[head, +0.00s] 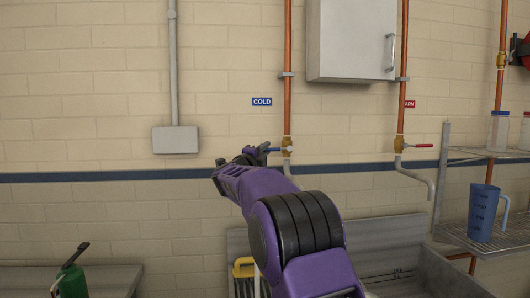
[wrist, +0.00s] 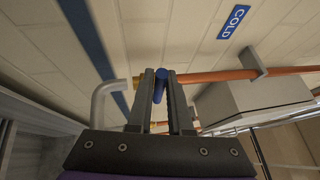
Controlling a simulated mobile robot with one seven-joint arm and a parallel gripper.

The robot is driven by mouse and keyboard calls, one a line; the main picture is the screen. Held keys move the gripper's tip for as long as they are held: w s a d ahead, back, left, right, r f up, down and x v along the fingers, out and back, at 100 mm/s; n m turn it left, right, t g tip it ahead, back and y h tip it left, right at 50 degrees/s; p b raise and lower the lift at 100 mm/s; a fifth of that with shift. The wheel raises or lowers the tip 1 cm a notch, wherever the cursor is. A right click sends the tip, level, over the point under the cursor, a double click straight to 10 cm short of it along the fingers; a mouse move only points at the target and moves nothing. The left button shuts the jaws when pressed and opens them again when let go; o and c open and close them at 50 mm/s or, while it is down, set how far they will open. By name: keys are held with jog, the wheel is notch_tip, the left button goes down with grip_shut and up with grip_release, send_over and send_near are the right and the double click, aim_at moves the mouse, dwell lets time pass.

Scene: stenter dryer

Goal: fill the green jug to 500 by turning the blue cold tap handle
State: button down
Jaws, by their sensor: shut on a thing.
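The blue cold tap handle (head: 275,150) is on the brass valve (head: 287,144) of the copper pipe beside the COLD sign (head: 262,102). My gripper (head: 262,149) is at this handle. In the wrist view, my gripper (wrist: 160,76) is shut on the blue handle (wrist: 159,86), which sits between the two fingers. A grey spout (wrist: 104,98) curves away from the valve. No marked green jug can be made out, and my arm covers part of the sink. A green container (head: 72,280) with a black top stands at the lower left; only its upper part shows.
The warm tap with a red handle (head: 422,146) is to the right. A blue marked jug (head: 483,212) stands on the wire shelf at the right. The grey sink (head: 400,285) is below the taps. A grey cabinet (head: 347,38) hangs above, between the pipes.

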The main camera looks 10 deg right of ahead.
jog(key=c, duration=0.8)
grip_release()
jog(key=shift+f, duration=0.1)
jog(key=shift+c, duration=0.2)
jog(key=b+v, duration=0.2)
jog(key=v, duration=1.5)
jog(key=shift+s+b, duration=0.25)
jog(key=shift+b, duration=0.1)
